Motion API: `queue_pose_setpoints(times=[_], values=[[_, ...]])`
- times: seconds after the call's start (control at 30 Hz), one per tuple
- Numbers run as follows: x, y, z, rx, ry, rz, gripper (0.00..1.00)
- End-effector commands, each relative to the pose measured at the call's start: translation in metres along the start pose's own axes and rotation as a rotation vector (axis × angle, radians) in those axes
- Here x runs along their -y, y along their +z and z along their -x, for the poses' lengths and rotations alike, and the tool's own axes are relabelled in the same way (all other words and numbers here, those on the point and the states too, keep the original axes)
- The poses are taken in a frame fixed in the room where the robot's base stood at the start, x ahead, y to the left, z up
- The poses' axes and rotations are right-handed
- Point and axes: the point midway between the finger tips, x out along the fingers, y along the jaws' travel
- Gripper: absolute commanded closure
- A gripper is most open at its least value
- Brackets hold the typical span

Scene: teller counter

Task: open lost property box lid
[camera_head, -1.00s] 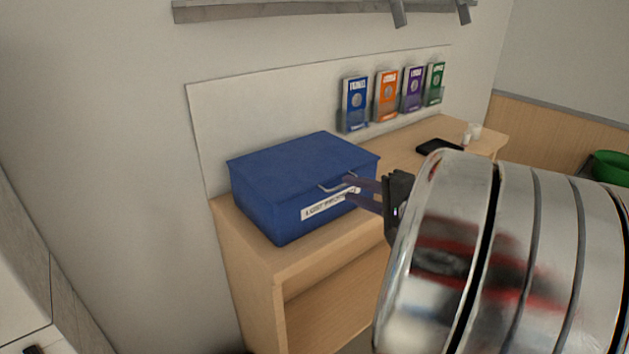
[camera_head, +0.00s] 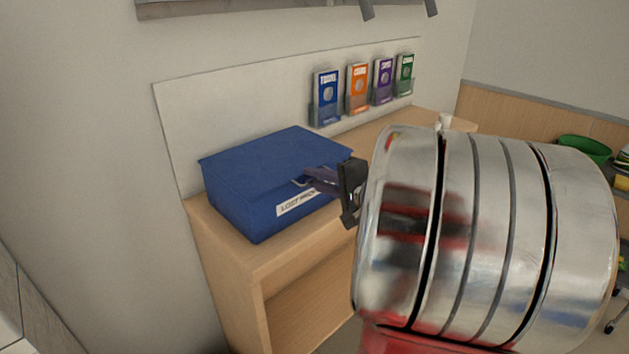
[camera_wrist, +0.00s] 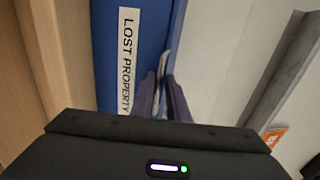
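The blue lost property box (camera_head: 245,190) stands on the wooden counter, with its lid (camera_head: 275,152) down. A white label reading LOST PROPERTY (camera_wrist: 127,60) is on its front. A thin pale handle (camera_head: 299,182) sits at the lid's front edge and shows in the wrist view (camera_wrist: 163,64). My gripper (camera_head: 312,178) is at this handle, coming from the right. In the wrist view its dark fingers (camera_wrist: 162,85) lie close on either side of the handle, with only a narrow gap, and look shut on it. The fingers hide part of the handle and label.
Several coloured leaflets (camera_head: 358,88) stand in holders on the back panel (camera_head: 240,95). A small white cup (camera_head: 444,121) is at the counter's far end. My arm hides much of the counter's right side. A shelf (camera_head: 250,8) overhangs above, and a green bin (camera_head: 584,149) stands far right.

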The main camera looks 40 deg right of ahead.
Motion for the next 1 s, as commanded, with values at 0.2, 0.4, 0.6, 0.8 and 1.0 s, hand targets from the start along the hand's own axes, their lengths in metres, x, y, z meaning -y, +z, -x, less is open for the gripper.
queue_pose_setpoints(times=[0.2,0.4,0.6,0.8,1.0], values=[[-0.0057,0.0004,0.0001,0.000,0.011,-0.004,1.00],[-0.0078,0.0005,0.0002,-0.001,0.015,-0.006,1.00],[-0.0092,0.0035,0.0000,0.000,0.018,-0.007,1.00],[-0.0067,0.0005,0.0009,-0.002,0.029,-0.008,1.00],[-0.0042,-0.0003,0.0015,-0.002,0.038,-0.008,1.00]])
